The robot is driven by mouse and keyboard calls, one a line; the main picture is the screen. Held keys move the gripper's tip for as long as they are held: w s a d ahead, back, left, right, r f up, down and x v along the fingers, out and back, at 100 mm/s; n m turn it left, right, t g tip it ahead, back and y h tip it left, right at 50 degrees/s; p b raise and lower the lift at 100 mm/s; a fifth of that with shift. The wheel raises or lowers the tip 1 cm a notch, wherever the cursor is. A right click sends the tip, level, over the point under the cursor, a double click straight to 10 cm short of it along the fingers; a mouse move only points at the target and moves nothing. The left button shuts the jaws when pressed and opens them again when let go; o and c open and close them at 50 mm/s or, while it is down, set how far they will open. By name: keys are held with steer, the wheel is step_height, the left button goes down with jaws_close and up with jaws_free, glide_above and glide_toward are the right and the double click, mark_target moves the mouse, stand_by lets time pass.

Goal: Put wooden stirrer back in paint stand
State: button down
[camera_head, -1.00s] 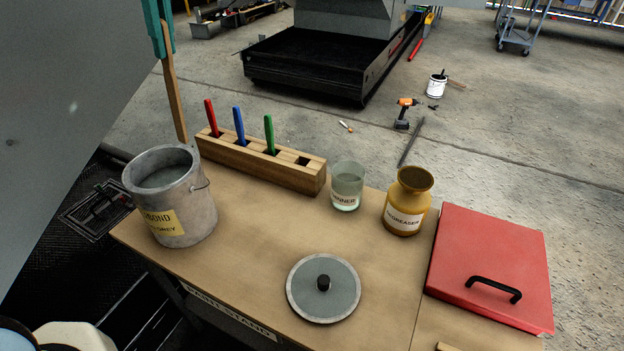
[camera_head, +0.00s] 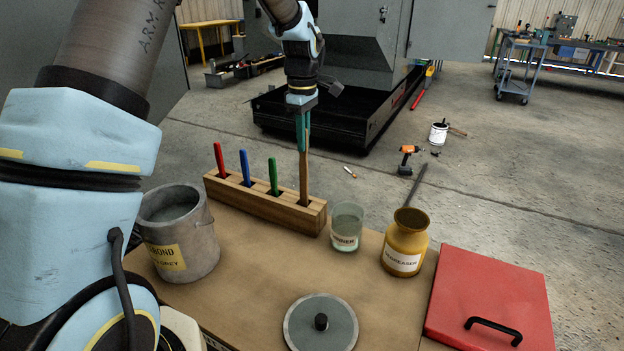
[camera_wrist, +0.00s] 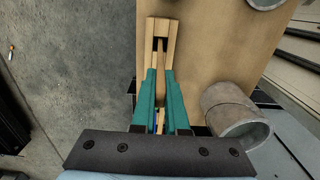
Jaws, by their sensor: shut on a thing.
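The wooden stirrer (camera_head: 304,175) is a flat brown stick, held upright in my gripper (camera_head: 303,140). The gripper's teal fingers are shut on its upper part and point down; they also show in the wrist view (camera_wrist: 159,76). The paint stand is a long wooden block (camera_head: 258,203) with slots along its top, on the table behind the paint pot. The stirrer's lower end meets the block at its right-end slot. How deep it sits in that slot I cannot tell. Red (camera_head: 219,160), blue (camera_head: 245,167) and green (camera_head: 273,176) handles stand in the other slots.
The grey paint pot (camera_head: 180,250) stands left, in front of the block. A thinner glass (camera_head: 346,228) and an amber degreaser jar (camera_head: 404,245) stand right of the block. A round lid (camera_head: 340,325) lies in front, and a red case lid (camera_head: 490,295) at right.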

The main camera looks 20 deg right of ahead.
mark_target(303, 161)
steer(key=shift+f+p, duration=0.7)
steer(key=shift+f, duration=2.4)
steer(key=c, duration=0.9)
jaws_free()
steer(key=shift+c, duration=0.2)
step_height(303, 161, up, 12)
steer(key=b, duration=0.2)
steer(key=shift+a+b, duration=0.1)
steer(key=shift+b, duration=0.25)
